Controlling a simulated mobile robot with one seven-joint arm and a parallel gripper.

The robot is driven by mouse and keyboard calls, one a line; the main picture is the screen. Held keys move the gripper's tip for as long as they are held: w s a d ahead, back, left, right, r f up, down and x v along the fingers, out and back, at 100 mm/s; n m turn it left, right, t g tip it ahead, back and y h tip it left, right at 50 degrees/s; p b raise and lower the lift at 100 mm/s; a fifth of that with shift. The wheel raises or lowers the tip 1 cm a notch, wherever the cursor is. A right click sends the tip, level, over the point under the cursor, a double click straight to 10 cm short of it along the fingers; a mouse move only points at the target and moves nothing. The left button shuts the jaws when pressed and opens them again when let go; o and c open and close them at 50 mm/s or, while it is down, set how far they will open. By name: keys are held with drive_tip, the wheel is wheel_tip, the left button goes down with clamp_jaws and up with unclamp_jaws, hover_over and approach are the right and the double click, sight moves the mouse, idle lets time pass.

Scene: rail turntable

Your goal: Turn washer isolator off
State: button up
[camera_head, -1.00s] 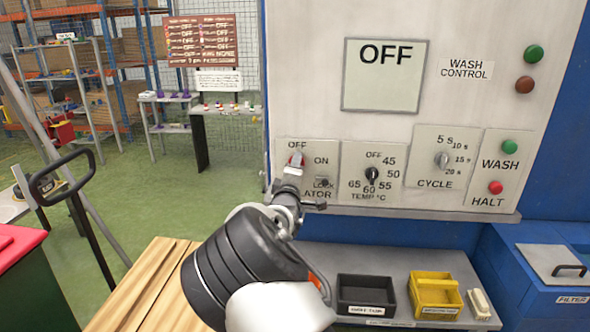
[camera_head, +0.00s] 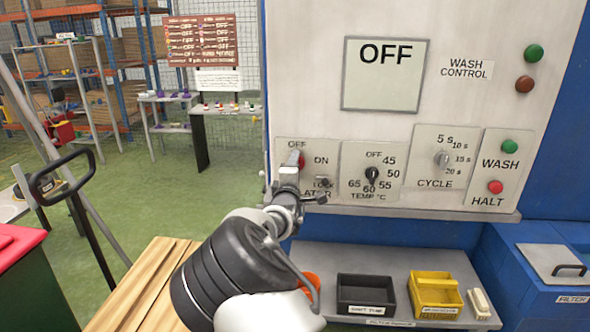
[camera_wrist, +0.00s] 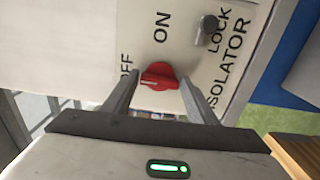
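The red isolator knob (camera_head: 301,158) is on the lower left panel of the white control board, below the OFF mark and left of ON. In the wrist view the knob (camera_wrist: 158,75) has its long grip lying across the picture, with its left end towards OFF. My gripper (camera_head: 288,176) is close in front of the knob and partly covers the panel. In the wrist view its two fingers (camera_wrist: 160,88) are spread, one on either side of the knob, with gaps visible. A grey lock part (camera_wrist: 206,30) sits beside the ON mark. The display (camera_head: 386,75) reads OFF.
The temperature knob (camera_head: 372,175) is close to the right of my gripper, with the cycle knob (camera_head: 441,159) farther right. Below the board, a shelf holds a black bin (camera_head: 365,294) and a yellow bin (camera_head: 435,295). A wooden slatted surface (camera_head: 140,290) is at lower left.

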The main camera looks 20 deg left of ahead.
drive_tip(key=shift+o, duration=1.1)
drive_tip(key=v, duration=1.7)
drive_tip(key=shift+s, duration=0.25)
drive_tip(key=d+m+g+h+p, duration=0.25)
drive_tip(key=d+m+g, duration=0.6)
drive_tip(key=d, duration=0.75)
drive_tip(key=s+d+r+m+g+p, duration=0.1)
drive_tip(key=s+d+r+m, duration=0.3)
drive_tip(key=s+d, duration=0.3)
drive_tip(key=s+d+r+m+g+h+p, duration=0.1)
drive_tip(key=s+d+r+m, duration=0.3)
drive_tip(key=s+d, duration=0.4)
drive_tip(key=s+d+r+m+g+h+p, duration=0.1)
drive_tip(key=s+d+r+m, duration=0.3)
drive_tip(key=s+d, duration=0.4)
drive_tip(key=s+r+p, duration=0.1)
drive_tip(key=s, duration=0.3)
drive_tip(key=shift+s+p, duration=0.15)
drive_tip(key=shift+p, duration=0.2)
